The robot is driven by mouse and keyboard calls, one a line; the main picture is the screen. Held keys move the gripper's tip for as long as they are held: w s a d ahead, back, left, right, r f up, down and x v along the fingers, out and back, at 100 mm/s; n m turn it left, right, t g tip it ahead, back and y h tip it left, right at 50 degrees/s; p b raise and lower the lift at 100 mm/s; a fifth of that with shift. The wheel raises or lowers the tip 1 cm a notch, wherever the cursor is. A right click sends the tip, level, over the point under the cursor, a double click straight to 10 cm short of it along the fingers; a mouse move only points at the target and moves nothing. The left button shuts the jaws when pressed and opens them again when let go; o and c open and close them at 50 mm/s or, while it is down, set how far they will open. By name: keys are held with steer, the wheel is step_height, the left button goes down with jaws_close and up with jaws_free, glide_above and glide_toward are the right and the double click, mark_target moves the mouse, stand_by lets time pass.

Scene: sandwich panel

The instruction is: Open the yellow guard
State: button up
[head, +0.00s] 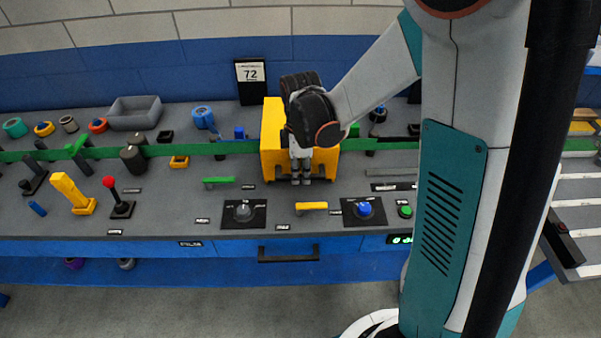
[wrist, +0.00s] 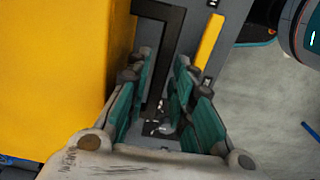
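The yellow guard (head: 272,135) is a box-like cover standing on the grey panel. In the wrist view the guard (wrist: 55,70) fills the left side as a plain yellow face. A black angular bar (wrist: 172,25), like a handle, shows beside it. My gripper (head: 301,178) is in front of the guard, pointing down, and hides part of its front. In the wrist view my gripper (wrist: 164,65) has its fingers apart, with the black bar running between them. I cannot tell whether either finger touches the bar. What lies under the guard is hidden.
A yellow lever (head: 311,206) and a blue knob (head: 364,209) are on the panel in front of the guard. A green lever (head: 218,181) is to its left. A black drawer handle (head: 288,259) is below. A green rail (head: 225,148) runs along the panel.

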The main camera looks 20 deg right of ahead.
jaws_close()
steer(key=shift+r, duration=0.1)
